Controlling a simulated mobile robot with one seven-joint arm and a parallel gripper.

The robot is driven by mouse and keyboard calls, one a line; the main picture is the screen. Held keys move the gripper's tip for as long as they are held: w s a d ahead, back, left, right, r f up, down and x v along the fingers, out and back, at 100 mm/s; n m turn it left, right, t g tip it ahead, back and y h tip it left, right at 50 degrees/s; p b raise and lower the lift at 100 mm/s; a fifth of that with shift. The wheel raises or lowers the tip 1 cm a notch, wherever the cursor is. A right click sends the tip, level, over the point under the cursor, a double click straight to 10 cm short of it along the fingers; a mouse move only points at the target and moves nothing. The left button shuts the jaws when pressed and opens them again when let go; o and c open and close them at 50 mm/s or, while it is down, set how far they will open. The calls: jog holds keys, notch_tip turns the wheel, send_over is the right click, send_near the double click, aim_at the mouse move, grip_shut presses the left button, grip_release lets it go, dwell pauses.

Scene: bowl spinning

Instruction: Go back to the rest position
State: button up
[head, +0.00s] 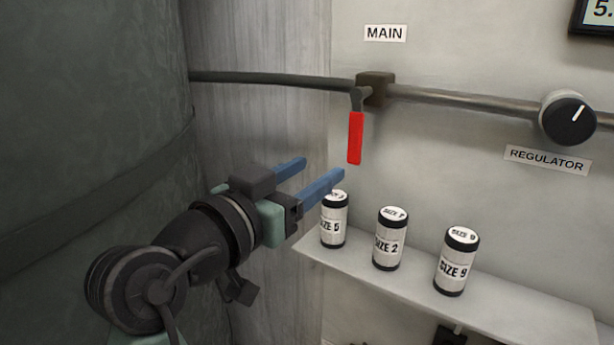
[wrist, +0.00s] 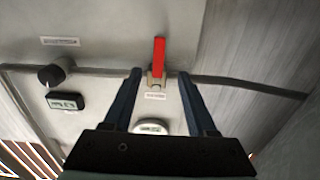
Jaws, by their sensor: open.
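My gripper (head: 322,168) is open, its two blue fingers spread and empty. In the head view it reaches in from the lower left, in front of the wall, with its fingertips left of and slightly below the red valve handle (head: 355,138). The handle hangs straight down from the dark valve body (head: 376,90) on the pipe. In the wrist view, which looks upside down, the handle (wrist: 159,54) shows beyond and between the fingertips (wrist: 160,74). No finger visibly touches it.
A shelf (head: 530,300) below holds several canisters; the leftmost canister (head: 334,230) is close behind and below a finger in the head view. A regulator knob (head: 568,118) is at the right. A large dark green cylinder (head: 90,120) fills the left.

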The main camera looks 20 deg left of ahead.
jog(key=shift+s+a, duration=0.1)
jog(key=shift+s, duration=0.25)
